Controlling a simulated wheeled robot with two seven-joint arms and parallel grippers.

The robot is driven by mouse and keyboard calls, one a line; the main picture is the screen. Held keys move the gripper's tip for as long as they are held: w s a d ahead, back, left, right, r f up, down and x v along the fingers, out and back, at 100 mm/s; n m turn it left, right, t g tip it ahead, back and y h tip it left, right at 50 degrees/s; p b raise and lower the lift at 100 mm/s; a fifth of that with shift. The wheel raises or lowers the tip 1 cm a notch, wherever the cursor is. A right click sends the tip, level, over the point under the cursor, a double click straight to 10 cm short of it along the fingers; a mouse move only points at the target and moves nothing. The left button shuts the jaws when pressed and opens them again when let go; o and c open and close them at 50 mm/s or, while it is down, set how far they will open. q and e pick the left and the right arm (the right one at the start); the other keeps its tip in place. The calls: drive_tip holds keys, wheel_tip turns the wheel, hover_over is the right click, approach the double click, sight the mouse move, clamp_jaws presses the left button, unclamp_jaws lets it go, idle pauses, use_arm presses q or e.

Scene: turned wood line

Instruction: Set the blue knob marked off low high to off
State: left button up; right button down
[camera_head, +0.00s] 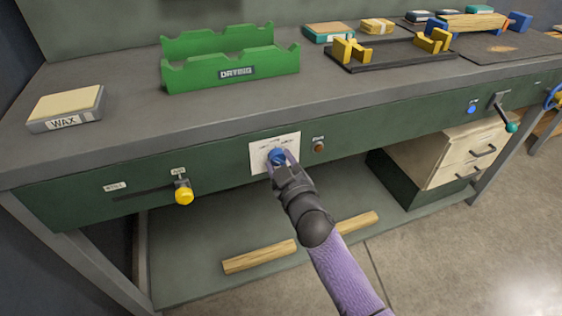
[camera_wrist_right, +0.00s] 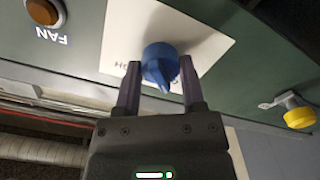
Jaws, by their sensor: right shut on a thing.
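The blue knob (camera_head: 277,156) sits on a white label plate (camera_head: 258,160) on the green front panel of the bench. It also shows in the right wrist view (camera_wrist_right: 160,62), with its pointer towards my gripper. The label's words are mostly hidden or too small to read. My right gripper (camera_head: 283,165) is shut on the knob, with one finger on each side of it; its fingers also show in the right wrist view (camera_wrist_right: 160,85). My left gripper is not in view.
A brown FAN button (camera_head: 318,145) is right of the plate. A yellow-knobbed slider (camera_head: 184,192) is to the left, and a lever (camera_head: 505,118) far right. A WAX block (camera_head: 66,108) and green DRYING rack (camera_head: 230,62) stand on the bench. Wooden strips (camera_head: 260,257) lie below.

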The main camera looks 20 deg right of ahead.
idle(0.3)
drive_tip(key=shift+c, duration=2.2)
unclamp_jaws()
drive_tip(key=shift+o, duration=1.3)
drive_tip(key=s+p, duration=0.3)
drive_tip(key=s, duration=0.7)
drive_tip(key=shift+d+p, duration=0.15)
drive_tip(key=shift+p, duration=0.2)
